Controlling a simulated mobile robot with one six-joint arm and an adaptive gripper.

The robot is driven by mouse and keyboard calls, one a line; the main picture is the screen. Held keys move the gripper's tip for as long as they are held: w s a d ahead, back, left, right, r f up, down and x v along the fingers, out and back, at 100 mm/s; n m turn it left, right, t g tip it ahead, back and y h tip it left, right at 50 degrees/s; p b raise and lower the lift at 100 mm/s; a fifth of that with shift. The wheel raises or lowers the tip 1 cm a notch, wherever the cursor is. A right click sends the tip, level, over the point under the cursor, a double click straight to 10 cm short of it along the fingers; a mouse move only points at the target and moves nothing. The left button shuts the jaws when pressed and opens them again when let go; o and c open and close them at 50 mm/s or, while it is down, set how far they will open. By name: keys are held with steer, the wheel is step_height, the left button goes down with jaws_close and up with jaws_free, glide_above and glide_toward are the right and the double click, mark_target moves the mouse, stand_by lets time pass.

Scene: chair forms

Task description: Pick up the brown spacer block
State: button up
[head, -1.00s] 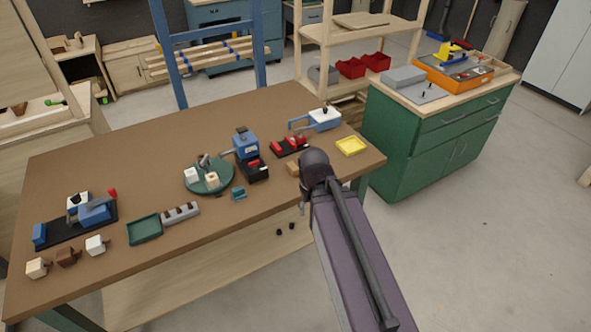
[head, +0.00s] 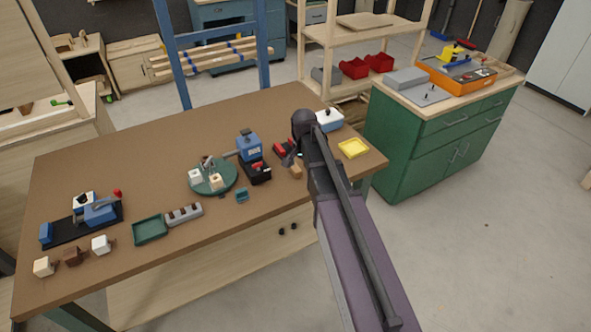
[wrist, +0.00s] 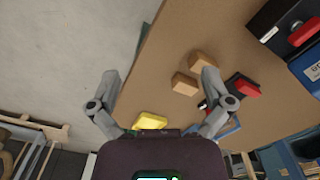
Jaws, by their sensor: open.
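Two light-brown blocks show in the wrist view, a nearer one (wrist: 185,84) and another (wrist: 203,62) just beyond it, both on the brown tabletop. In the head view a light-brown block (head: 296,172) lies near the table's front edge, below my gripper (head: 290,157). In the wrist view my gripper (wrist: 160,78) is open and empty, its fingers wide apart. The blocks lie towards the right finger, and its tip overlaps the farther one in the picture. A dark brown piece (head: 73,256) sits at the table's far left, between two pale ones. Which is the spacer block I cannot tell.
A yellow tray (head: 353,148) lies at the table's right end. Red-and-black fixtures (head: 283,148) and a blue-and-black device (head: 250,150) stand close by. A round green plate (head: 213,190) holds small pieces. A green cabinet (head: 430,140) stands to the right.

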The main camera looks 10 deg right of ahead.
mark_target(295, 168)
steer(key=w+r+m+p, duration=0.1)
steer(key=w+m, duration=0.5)
steer(key=w, duration=0.6)
steer(key=shift+r, duration=0.25)
steer(key=shift+f, duration=0.1)
step_height(295, 168, down, 8)
steer(key=b, duration=0.8)
steer(key=shift+f, duration=0.25)
steer(key=shift+f+b, duration=0.1)
steer(key=shift+b, duration=0.2)
steer(key=shift+w+f+b, duration=0.15)
steer(key=shift+f+b, duration=1.1)
steer(key=shift+b, duration=0.05)
steer(key=shift+w+f+b, duration=0.1)
steer(key=shift+f+b, duration=1.15)
steer(key=c, duration=0.9)
